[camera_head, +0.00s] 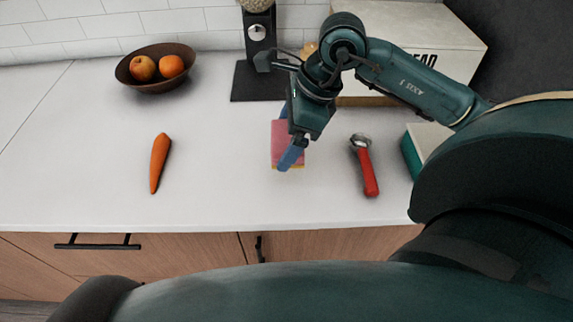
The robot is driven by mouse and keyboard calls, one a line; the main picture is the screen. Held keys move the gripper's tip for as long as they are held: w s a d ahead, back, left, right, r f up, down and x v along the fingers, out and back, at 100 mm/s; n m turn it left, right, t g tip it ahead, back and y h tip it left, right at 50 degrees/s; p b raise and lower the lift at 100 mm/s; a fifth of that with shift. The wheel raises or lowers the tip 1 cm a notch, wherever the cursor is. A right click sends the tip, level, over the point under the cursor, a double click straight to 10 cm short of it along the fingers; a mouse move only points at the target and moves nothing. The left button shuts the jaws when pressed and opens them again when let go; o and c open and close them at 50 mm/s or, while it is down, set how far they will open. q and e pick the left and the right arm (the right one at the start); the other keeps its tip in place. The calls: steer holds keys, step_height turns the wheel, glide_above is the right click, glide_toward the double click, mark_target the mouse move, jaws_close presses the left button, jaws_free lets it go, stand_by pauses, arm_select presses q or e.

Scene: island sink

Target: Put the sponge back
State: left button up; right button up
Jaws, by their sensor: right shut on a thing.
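A pink sponge with a yellow lower edge (280,153) is in the middle of the white counter. My right gripper (289,140) comes down over it from above and is shut on it, with a blue finger across its front. The gripper partly covers the sponge. I cannot tell whether the sponge rests on the counter or is slightly raised. My left gripper is not in view.
A carrot (160,163) lies to the left and a red-handled tool (365,165) to the right. A fruit bowl (156,68), a black appliance (258,60) and a bread box (440,42) stand at the back. A green-sided box (411,158) is at the right. The counter between carrot and sponge is clear.

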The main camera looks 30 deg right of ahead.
mark_target(279, 174)
step_height(279, 174, down, 7)
steer(key=shift+f, duration=0.15)
stand_by(0.4)
steer(key=shift+f, duration=0.2)
steer(key=o, duration=0.8)
steer(key=shift+r, duration=0.1)
steer(key=v, duration=1.2)
steer(key=shift+r, duration=0.2)
steer(key=shift+a, duration=0.15)
